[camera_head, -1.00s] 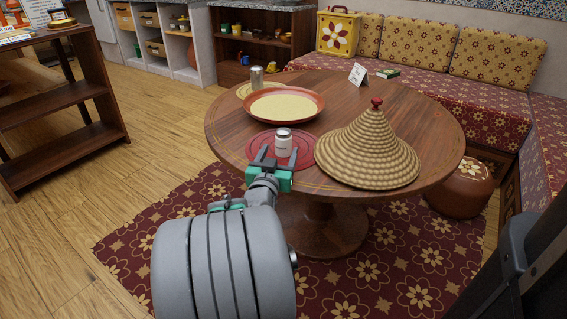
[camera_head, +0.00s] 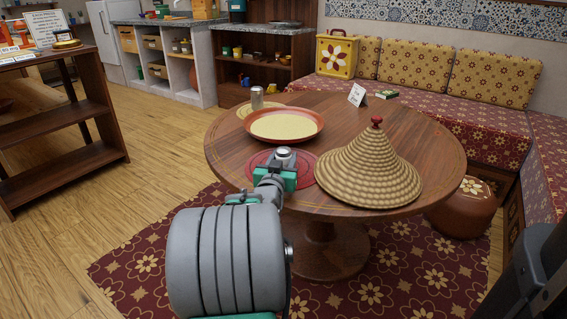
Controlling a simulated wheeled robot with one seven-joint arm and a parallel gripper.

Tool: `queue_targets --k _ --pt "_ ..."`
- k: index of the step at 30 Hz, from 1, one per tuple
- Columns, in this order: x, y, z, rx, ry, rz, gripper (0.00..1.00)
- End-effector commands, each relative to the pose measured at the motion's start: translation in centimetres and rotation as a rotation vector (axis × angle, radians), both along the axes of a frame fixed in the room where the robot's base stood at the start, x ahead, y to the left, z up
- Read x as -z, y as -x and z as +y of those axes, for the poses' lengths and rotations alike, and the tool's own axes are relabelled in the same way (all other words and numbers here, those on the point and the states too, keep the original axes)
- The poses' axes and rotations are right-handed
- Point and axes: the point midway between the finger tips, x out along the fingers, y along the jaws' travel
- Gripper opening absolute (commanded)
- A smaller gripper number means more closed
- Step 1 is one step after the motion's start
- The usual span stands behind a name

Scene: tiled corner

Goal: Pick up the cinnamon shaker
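A small shaker with a silver top (camera_head: 284,153) stands on the red round mat (camera_head: 255,160) near the front of the wooden table. Its lower part is hidden behind my gripper, and I cannot read its label now. A second silver-topped shaker (camera_head: 257,99) stands farther back on a yellowish mat, left of the dish. My gripper (camera_head: 282,165) is right at the near shaker, from the front, with its green parts just below it. The fingers are mostly hidden at the shaker's sides. I cannot tell whether they touch it.
A red-rimmed dish (camera_head: 284,125) lies behind the near shaker. A woven cone lid (camera_head: 368,168) with a red knob stands close to its right. A white card (camera_head: 357,95) stands farther back. The table's right rear (camera_head: 425,125) is clear.

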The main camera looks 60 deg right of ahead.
Motion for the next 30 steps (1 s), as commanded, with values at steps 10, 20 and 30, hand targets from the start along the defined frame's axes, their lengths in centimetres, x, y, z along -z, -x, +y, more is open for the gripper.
queue_targets --k 10,20,30 --pt "0.0 0.0 0.0 0.000 0.000 0.000 0.13" --pt "0.0 0.0 0.0 0.000 0.001 0.000 0.00" --pt "-2.7 0.0 0.0 0.000 0.003 -0.003 0.00"
